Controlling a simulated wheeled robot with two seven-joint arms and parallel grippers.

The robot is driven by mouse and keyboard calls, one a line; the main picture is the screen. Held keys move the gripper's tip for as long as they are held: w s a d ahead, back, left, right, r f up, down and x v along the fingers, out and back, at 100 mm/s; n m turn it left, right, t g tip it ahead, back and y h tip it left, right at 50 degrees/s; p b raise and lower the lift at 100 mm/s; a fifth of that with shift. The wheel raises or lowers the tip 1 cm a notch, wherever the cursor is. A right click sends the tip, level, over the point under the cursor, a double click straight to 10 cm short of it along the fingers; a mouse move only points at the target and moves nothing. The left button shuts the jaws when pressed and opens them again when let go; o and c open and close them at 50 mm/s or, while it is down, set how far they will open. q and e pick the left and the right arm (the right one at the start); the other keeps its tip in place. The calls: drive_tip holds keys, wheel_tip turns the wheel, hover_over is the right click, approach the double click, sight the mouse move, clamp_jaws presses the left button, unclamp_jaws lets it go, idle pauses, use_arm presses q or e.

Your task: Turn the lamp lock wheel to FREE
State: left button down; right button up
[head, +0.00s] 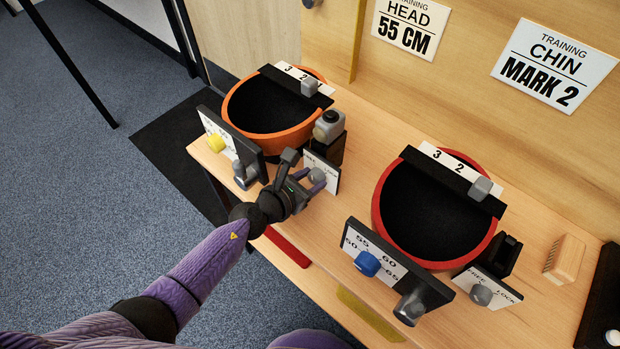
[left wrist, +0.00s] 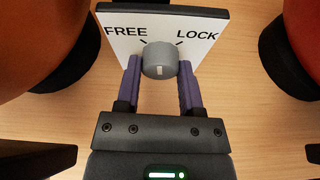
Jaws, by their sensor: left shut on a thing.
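The lock wheel is a small grey knob (head: 317,175) on a white plate (head: 331,183) beside the orange-rimmed shell, in the head view. In the left wrist view the knob (left wrist: 159,60) sits at the centre of the plate (left wrist: 200,52), which reads FREE at left and LOCK at right. A pale mark shows low on the knob's face; which word it points to I cannot tell. My left gripper (head: 310,180) has its purple fingers on either side of the knob, shut on it; it also shows in the left wrist view (left wrist: 159,76). My right gripper is out of view.
The orange-rimmed shell (head: 229,101) has a dial plate with a yellow knob (head: 215,143) left of my gripper. A grey lamp-like block (head: 329,125) stands behind. A similar red-rimmed shell (head: 378,205) with its own FREE/LOCK plate (head: 500,286) stands at right.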

use_arm(q)
drive_tip(key=shift+c, duration=1.1)
unclamp_jaws()
drive_tip(key=shift+a+r, duration=0.1)
drive_tip(key=p+v, duration=0.3)
drive_tip(key=v, duration=0.6)
drive_tip(key=shift+s+r, duration=0.1)
drive_tip(key=shift+s, duration=0.1)
drive_tip(key=shift+s+a, duration=0.15)
